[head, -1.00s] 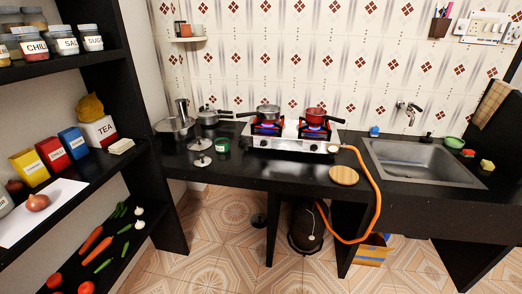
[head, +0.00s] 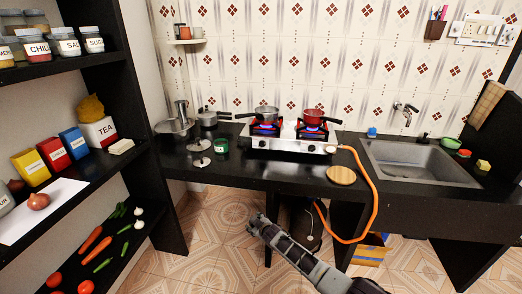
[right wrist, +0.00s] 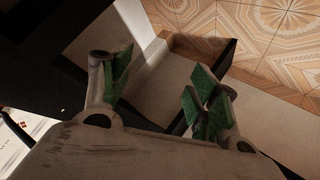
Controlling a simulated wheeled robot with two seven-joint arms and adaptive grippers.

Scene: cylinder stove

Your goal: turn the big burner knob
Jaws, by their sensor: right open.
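The two-burner stove (head: 288,145) stands at the back of the black counter in the head view. Small dark knobs show on its silver front, too small to tell their angle or which is the big one. Blue flames burn under a grey pan (head: 262,113) on the left burner and a red pan (head: 316,117) on the right burner. My right gripper (head: 254,221) is below and in front of the counter edge, apart from the stove. In the right wrist view its green-padded fingers (right wrist: 163,92) are spread with nothing between them. My left gripper is not visible.
An orange hose (head: 372,190) runs from the stove's right side down past the counter edge to a dark cylinder (head: 306,228) beneath. A round wooden board (head: 341,175) lies near the front edge. A sink (head: 420,163) is to the right, and shelves (head: 100,165) stand left.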

